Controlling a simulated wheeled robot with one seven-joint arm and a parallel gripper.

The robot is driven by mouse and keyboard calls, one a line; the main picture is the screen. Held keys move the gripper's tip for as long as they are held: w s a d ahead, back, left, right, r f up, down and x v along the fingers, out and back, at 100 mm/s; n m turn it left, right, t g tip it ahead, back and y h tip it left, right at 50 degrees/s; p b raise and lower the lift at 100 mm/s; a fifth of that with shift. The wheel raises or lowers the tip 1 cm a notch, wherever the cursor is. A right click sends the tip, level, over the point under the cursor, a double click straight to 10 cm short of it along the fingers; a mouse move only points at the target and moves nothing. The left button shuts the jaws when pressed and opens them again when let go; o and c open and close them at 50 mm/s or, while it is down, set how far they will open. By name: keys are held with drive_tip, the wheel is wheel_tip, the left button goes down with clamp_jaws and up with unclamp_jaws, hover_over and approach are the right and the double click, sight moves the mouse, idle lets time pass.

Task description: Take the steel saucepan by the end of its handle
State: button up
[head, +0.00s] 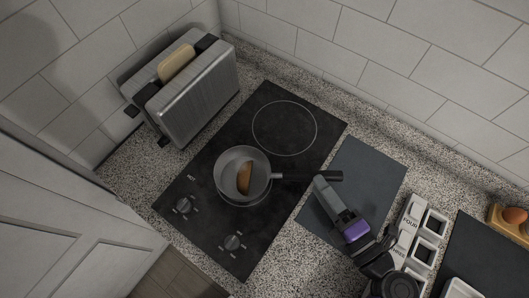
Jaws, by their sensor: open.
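The steel saucepan (223,168) sits upright on the black cooktop, near the front burner. A brown piece of food lies inside it. Its dark handle (300,177) points right, with its end over the grey mat. My gripper (321,182) comes in from the lower right, with its tips right at the outer part of the handle, just short of its end. The gripper is open. From this view I cannot tell whether the handle lies between the fingers or whether they touch it.
A steel toaster (195,95) with bread stands at the back left. The cooktop (190,215) has knobs at its front. A dark grey mat (375,180) lies beneath my gripper. White labelled containers (405,235) stand close to my arm. Eggs (514,215) sit at the far right.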

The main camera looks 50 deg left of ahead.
sight(277, 175)
drive_tip(key=shift+w+a+f+b, duration=0.1)
drive_tip(key=shift+w+a+b, duration=0.2)
drive_tip(key=shift+a, duration=0.2)
drive_tip(key=b+x, duration=0.2)
drive_tip(key=x, duration=0.4)
drive_tip(key=shift+w+a+b, duration=0.1)
drive_tip(key=shift+a+b, duration=0.25)
drive_tip(key=shift+a, duration=0.05)
clamp_jaws()
idle(0.8)
